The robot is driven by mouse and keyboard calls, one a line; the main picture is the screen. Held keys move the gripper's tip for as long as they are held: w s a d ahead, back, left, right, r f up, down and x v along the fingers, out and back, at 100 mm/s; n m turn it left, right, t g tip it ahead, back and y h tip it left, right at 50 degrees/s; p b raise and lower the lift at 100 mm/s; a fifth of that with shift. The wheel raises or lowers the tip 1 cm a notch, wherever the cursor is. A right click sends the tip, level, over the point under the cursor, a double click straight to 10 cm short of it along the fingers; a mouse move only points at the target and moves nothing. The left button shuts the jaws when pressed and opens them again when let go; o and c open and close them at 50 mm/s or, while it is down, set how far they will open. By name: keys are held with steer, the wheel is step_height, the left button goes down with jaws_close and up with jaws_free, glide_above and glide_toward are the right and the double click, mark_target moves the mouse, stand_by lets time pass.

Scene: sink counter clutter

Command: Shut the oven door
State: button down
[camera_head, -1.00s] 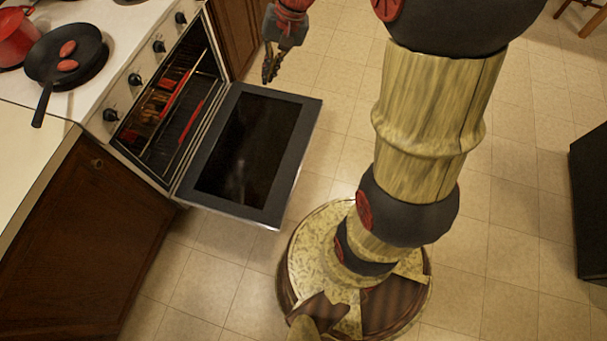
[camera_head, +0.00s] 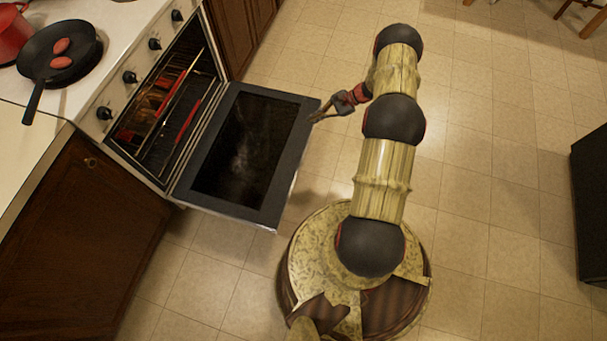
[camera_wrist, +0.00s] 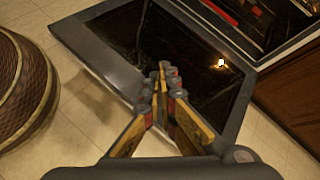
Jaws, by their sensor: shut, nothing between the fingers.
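The oven (camera_head: 98,128) is at the left in the head view, and its door (camera_head: 283,165) is folded down wide open, with a dark glass window and a grey frame. The oven inside shows racks and red glowing bars. My gripper (camera_head: 314,118) is shut and empty at the door's outer edge, near its far right corner. In the wrist view my gripper (camera_wrist: 165,75) shows with its fingers together in front of the door (camera_wrist: 92,52). I cannot tell whether the fingertips touch the door.
A black pan (camera_head: 78,68) with two red items and a red pot (camera_head: 12,38) stand on the stove top. Brown cabinets (camera_head: 85,240) flank the oven. A dark box-like thing (camera_head: 590,205) stands at the far right.

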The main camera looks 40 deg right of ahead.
steer(key=s+a+f+m+t, duration=0.1)
steer(key=s+f+m+t, duration=0.3)
steer(key=f, duration=0.6)
steer(key=s+a+f+m+h+b, duration=0.15)
steer(key=s+f, duration=0.35)
steer(key=f, duration=0.5)
steer(key=s+a+f+m+t, duration=0.2)
steer(key=s+f+m, duration=0.25)
steer(key=f, duration=0.55)
steer(key=f+b+x, duration=0.1)
steer(key=b+x, duration=0.1)
steer(key=x, duration=0.7)
steer(key=shift+a+r, duration=0.15)
steer(key=shift+r, duration=2.1)
steer(key=shift+r, duration=0.1)
